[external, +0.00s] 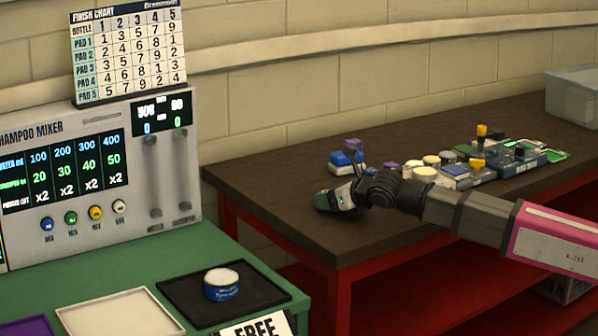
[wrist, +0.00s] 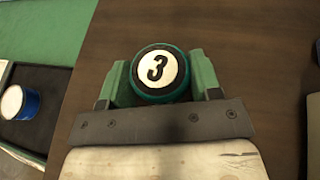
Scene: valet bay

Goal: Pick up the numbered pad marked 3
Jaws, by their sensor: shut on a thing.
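The pad marked 3 (wrist: 160,70) is a round green-teal piece with a white top and a black numeral 3, seen from above in the wrist view. My gripper (wrist: 160,80) has its two green fingers on either side of it and is shut on it. In the external view my gripper (external: 338,198) is low over the near left part of the dark brown bench top (external: 270,180). The pad is mostly hidden there by the gripper. I cannot tell whether the pad touches the bench.
Blue and purple blocks (external: 345,160) stand just behind my gripper. Several pads (external: 425,174) and bottle-topped boxes (external: 515,158) stand to the right. A green counter at left holds a blue tin (external: 221,285) on a black tray (external: 185,300). A clear bin (external: 574,98) stands far right.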

